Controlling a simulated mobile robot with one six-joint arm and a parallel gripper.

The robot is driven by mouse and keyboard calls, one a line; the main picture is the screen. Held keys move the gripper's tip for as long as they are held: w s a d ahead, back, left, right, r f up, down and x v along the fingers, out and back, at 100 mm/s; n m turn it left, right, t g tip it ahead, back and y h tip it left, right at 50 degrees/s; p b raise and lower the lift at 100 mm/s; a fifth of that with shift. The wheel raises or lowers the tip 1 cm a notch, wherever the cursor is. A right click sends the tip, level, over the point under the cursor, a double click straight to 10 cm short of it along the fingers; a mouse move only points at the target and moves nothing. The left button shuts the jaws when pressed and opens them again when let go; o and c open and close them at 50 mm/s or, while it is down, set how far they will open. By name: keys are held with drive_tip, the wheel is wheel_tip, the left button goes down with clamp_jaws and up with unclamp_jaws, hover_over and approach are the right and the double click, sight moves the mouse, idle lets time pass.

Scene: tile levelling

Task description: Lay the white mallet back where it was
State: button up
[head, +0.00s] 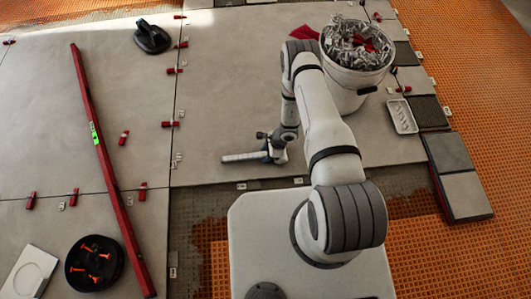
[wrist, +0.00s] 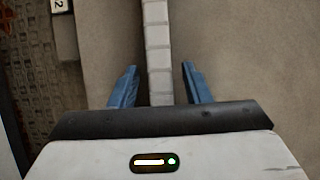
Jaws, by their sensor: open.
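The white mallet lies on the grey tiles in the head view, its pale ribbed handle (head: 240,157) pointing left near the tiles' front edge. Its head end is hard to make out beside my gripper. My gripper (head: 272,150) is low over the right end of the handle. In the wrist view the handle (wrist: 157,45) runs up the picture between the two blue fingers of my gripper (wrist: 158,72). The fingers are open, one on each side, with a visible gap to the handle on both sides.
A bucket (head: 355,75) of grey clips stands behind my arm. A white tray (head: 402,117) and stacked tiles (head: 460,175) are at right. A long red level (head: 97,150), a black suction cup (head: 152,37) and a black dish (head: 94,263) are at left. Red wedges dot the seams.

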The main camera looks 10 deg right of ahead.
drive_tip(key=shift+r, duration=0.3)
drive_tip(key=p+v, duration=0.4)
drive_tip(key=v, duration=0.7)
drive_tip(key=shift+r, duration=0.15)
drive_tip(key=w+a+r+n, duration=0.15)
drive_tip(key=r+n, duration=0.25)
drive_tip(key=r, duration=1.2)
drive_tip(key=w+a+r+n, duration=0.1)
drive_tip(key=w+r+n, duration=0.3)
drive_tip(key=r, duration=1.2)
drive_tip(key=s+d+r+n+h, duration=0.1)
drive_tip(key=s+r+n, duration=0.2)
drive_tip(key=s+r, duration=0.35)
drive_tip(key=s+d+r+n+h, duration=0.1)
drive_tip(key=s+r+n, duration=0.25)
drive_tip(key=r, duration=0.55)
drive_tip(key=s+d+r+n+h, duration=0.1)
drive_tip(key=s+d+r, duration=0.1)
drive_tip(key=s+r, duration=0.2)
drive_tip(key=s+d+r+n+t+h, duration=0.1)
drive_tip(key=s+d+r+n+h, duration=0.1)
drive_tip(key=s, duration=0.6)
drive_tip(key=shift+d+r, duration=0.6)
drive_tip(key=shift+r, duration=0.25)
